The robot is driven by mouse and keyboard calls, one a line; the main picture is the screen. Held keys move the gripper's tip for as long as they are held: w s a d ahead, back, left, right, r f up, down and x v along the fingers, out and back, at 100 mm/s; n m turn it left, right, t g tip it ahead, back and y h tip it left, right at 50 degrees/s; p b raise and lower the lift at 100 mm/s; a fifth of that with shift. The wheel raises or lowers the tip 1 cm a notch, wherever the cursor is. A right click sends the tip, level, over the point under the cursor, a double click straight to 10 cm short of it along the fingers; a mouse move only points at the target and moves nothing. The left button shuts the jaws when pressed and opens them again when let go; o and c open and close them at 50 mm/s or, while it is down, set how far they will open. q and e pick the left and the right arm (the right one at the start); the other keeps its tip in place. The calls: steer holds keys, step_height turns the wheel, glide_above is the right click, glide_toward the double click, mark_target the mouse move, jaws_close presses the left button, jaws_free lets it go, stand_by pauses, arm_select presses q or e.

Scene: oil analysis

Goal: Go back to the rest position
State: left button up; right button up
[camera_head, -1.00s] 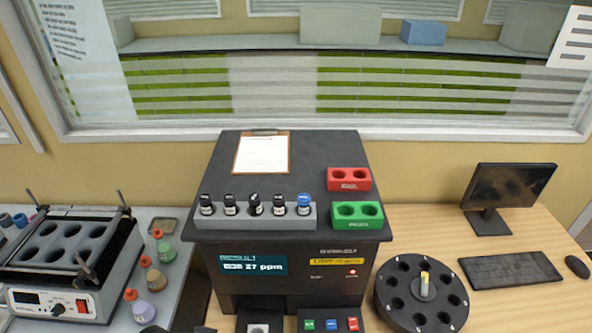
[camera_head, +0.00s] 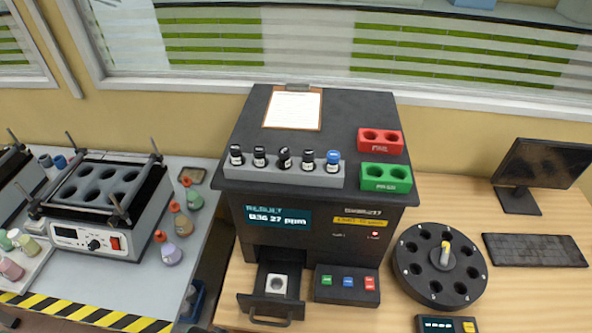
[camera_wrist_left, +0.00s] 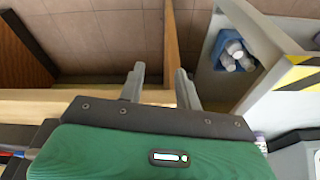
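The black oil analyser (camera_head: 325,165) stands in the middle of the head view, its screen showing 27 ppm. Its drawer (camera_head: 270,305) is out at the front with a pale square holder in it. A row of several small vials sits in a grey rack (camera_head: 270,173) on top, beside a red holder (camera_head: 380,141) and a green holder (camera_head: 385,178), both with empty holes. My left gripper (camera_wrist_left: 160,86) shows in the left wrist view, fingers apart and nothing between them, over the floor beside the table edge. My right gripper is not in view.
A black round carousel (camera_head: 440,265) is right of the analyser, with a monitor (camera_head: 535,175) and keyboard (camera_head: 535,250) beyond. A heater block (camera_head: 105,205) and several coloured bottles are on the left bench. A blue bin (camera_wrist_left: 232,50) with pale items stands on the floor.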

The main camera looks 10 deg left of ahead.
arm_select(q)
steer(key=s+f, duration=0.4)
steer(key=f, duration=0.9)
steer(key=s+a+f+g, duration=0.1)
steer(key=s+a+f, duration=0.1)
steer(key=s+f, duration=0.6)
steer(key=s+a+f, duration=0.1)
steer(key=s+f, duration=0.8)
steer(key=s, duration=0.1)
steer(key=shift+a+f+g, duration=0.2)
steer(key=shift+a+g, duration=0.2)
